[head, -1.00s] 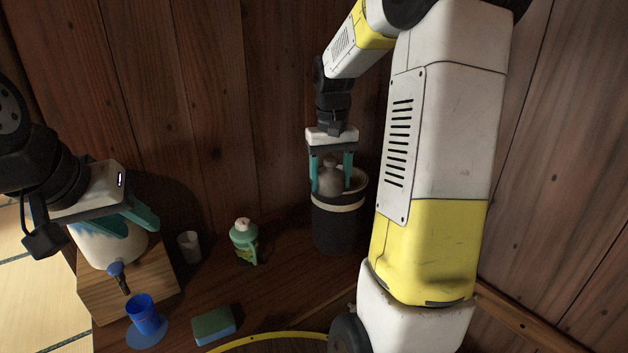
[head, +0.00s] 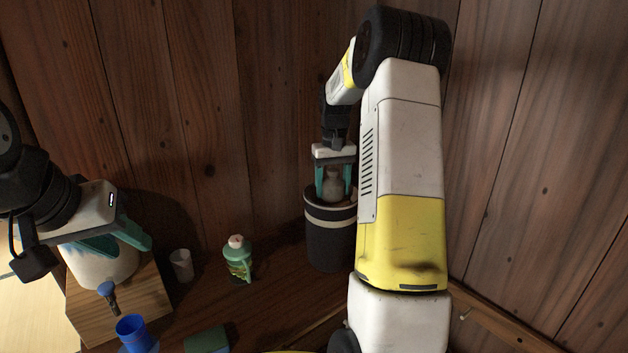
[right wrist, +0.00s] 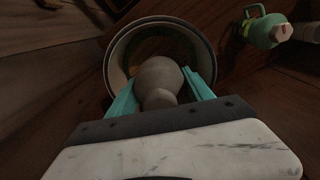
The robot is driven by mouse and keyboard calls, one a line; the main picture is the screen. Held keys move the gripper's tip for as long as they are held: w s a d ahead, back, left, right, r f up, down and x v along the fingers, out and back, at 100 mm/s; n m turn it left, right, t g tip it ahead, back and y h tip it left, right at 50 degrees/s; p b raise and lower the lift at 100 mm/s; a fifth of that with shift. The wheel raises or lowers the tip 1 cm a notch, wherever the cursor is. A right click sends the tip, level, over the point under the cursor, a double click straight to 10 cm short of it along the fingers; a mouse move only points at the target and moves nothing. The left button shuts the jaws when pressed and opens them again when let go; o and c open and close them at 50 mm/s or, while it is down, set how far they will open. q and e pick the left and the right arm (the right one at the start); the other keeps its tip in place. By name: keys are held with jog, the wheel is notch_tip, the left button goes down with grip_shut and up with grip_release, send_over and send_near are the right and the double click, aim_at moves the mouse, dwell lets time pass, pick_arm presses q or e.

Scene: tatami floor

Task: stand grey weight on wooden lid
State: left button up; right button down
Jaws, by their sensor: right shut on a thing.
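The grey weight (head: 333,184) is a rounded, bottle-like piece with a narrow neck, held upright. My right gripper (head: 334,182) is shut on it, with teal fingers on either side. The weight (right wrist: 160,80) is over the mouth of a dark tub (head: 328,240) with a pale band; its lower end is hard to see. Inside the tub (right wrist: 114,62), a dim brownish surface shows around the weight; I cannot tell if this is the wooden lid, or if the weight touches it. My left gripper (head: 112,240) is open, fingers apart, above a white dispenser (head: 95,268).
The dispenser, with a blue tap, stands on a wooden block (head: 135,300). A blue cup (head: 135,332), a whitish cup (head: 181,265), a green bottle (head: 238,260) and a green sponge (head: 206,341) stand to the tub's left. Wooden walls rise close behind and right.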

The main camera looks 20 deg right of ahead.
jog(key=shift+f, duration=0.3)
jog(key=shift+f, duration=0.3)
jog(key=shift+c, duration=2)
grip_release()
jog(key=shift+f, duration=0.1)
